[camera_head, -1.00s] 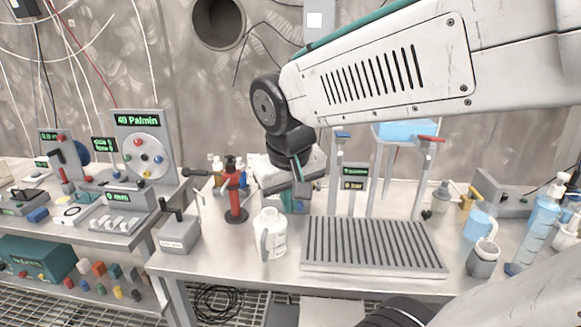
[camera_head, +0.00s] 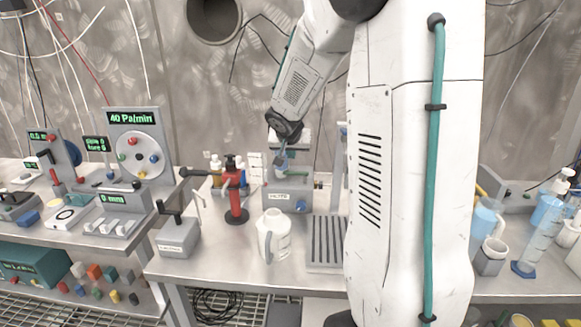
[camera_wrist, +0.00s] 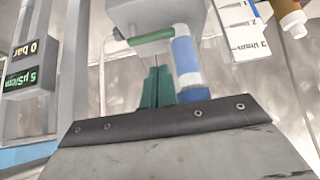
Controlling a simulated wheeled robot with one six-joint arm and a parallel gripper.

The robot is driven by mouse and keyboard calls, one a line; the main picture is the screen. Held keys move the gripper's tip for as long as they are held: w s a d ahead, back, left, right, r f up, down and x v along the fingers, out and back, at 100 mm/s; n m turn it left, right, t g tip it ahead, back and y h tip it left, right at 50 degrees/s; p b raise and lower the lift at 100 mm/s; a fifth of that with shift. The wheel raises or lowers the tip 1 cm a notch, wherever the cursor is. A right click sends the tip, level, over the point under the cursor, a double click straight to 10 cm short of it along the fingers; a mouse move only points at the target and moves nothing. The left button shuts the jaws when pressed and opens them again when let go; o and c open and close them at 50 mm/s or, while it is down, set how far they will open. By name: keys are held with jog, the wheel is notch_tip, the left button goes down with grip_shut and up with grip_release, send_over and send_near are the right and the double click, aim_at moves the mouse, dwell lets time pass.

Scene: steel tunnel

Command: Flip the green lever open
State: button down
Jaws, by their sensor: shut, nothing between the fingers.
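The green lever (camera_wrist: 150,37) shows in the wrist view as a short green bar across the front of a pale grey housing. My gripper (camera_wrist: 158,72) has its two teal fingers pressed together and empty, with the tips close to the bar. I cannot tell whether they touch it. In the head view my gripper (camera_head: 282,163) points down above a grey labelled device (camera_head: 283,190) at the back of the bench. A blue and white cylinder (camera_wrist: 187,62) is right beside my fingers in the wrist view.
A red stand (camera_head: 235,200) is left of the device, and a white jug (camera_head: 273,236) stands in front. The ribbed tray (camera_head: 327,240) is partly hidden by my arm. A grey box with a black lever (camera_head: 178,236) is at the left bench edge. A small display (camera_wrist: 30,65) shows at left in the wrist view.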

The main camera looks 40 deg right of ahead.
jog(key=x, duration=1)
jog(key=shift+s, duration=0.1)
